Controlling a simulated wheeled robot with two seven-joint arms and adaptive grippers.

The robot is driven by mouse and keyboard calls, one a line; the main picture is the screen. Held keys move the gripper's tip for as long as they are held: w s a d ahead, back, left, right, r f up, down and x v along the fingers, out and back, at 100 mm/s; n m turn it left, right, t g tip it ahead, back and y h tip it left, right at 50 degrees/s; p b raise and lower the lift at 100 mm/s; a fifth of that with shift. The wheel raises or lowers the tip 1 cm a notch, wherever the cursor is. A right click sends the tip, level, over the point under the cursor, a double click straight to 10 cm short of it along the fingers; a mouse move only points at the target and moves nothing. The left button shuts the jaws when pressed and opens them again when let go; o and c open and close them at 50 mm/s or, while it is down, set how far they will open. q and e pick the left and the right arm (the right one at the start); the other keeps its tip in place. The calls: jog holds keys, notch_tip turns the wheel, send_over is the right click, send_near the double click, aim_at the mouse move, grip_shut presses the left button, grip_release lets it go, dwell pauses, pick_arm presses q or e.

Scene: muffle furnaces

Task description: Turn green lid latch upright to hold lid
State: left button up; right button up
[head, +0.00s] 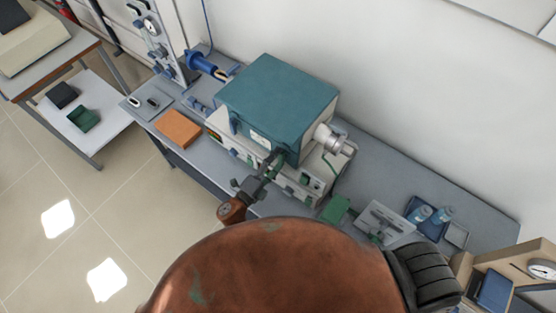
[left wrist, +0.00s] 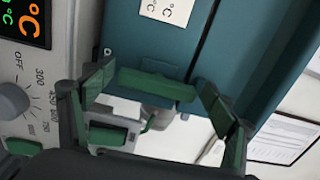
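The muffle furnace (head: 275,95), with a teal upper casing and pale lower front, stands on the bench in the head view. My left gripper (head: 271,164) is at its front face. In the left wrist view, its two green-padded fingers (left wrist: 155,88) are spread. A green bar, apparently the lid latch (left wrist: 157,85), lies lengthwise across the gap between the fingertips, near both; I cannot tell if they touch. The bar runs nearly level in this turned picture. In the head view the latch is hidden or too small to tell. My right gripper is not seen.
A dial (left wrist: 12,100) and a green switch (left wrist: 108,136) are beside the left fingers. An orange block (head: 178,129) lies left of the furnace. A green block (head: 336,209) and a blue tray (head: 428,228) with bottles lie to the right. The wall is behind.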

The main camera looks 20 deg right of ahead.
pick_arm(q)
jog(key=shift+o, duration=0.7)
jog(key=shift+s, duration=0.15)
jog(key=v, duration=1.2)
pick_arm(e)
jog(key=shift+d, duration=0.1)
